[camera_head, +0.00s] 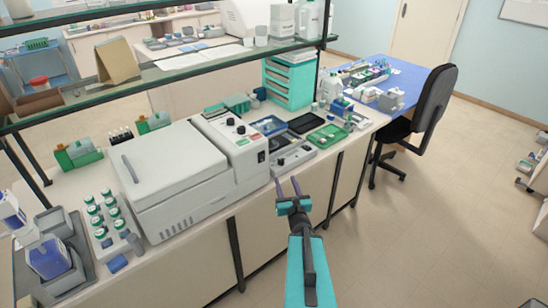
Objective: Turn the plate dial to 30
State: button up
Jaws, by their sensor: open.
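A low grey plate unit (296,158) stands on the bench, right of the big white machine. A small dark dial (280,162) sits on its front panel; its markings are too small to read. My gripper (287,183) is just in front of the bench's front edge, below the plate unit in the picture. The fingertips appear apart from the dial.
The white machine (170,180) has its own knobbed panel (238,133). A green tray (327,137) and a dark tray (306,122) lie beyond the plate unit. A glass shelf (200,55) hangs above. A black chair (432,100) stands right; floor in front is clear.

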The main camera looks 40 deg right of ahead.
aim_at(282, 163)
jog(key=shift+s+d+r+m+h, duration=0.15)
jog(key=shift+s+d+m+h, duration=0.2)
jog(key=shift+d, duration=0.2)
jog(key=shift+w, duration=0.25)
jog(key=shift+w+b, duration=0.2)
jog(key=shift+b, duration=0.25)
jog(key=b+x, duration=0.1)
jog(key=b, duration=0.2)
jog(key=b+x, duration=0.4)
jog(key=b, duration=0.1)
jog(key=shift+w+f+b, duration=0.2)
jog(key=shift+f+b, duration=0.05)
jog(key=shift+b, duration=0.1)
jog(key=w+b, duration=0.1)
jog(key=b, duration=0.4)
jog(key=shift+w+d, duration=0.1)
jog(key=shift+d, duration=0.25)
jog(key=d+b, duration=0.1)
jog(key=b, duration=0.5)
jog(key=shift+w, duration=0.3)
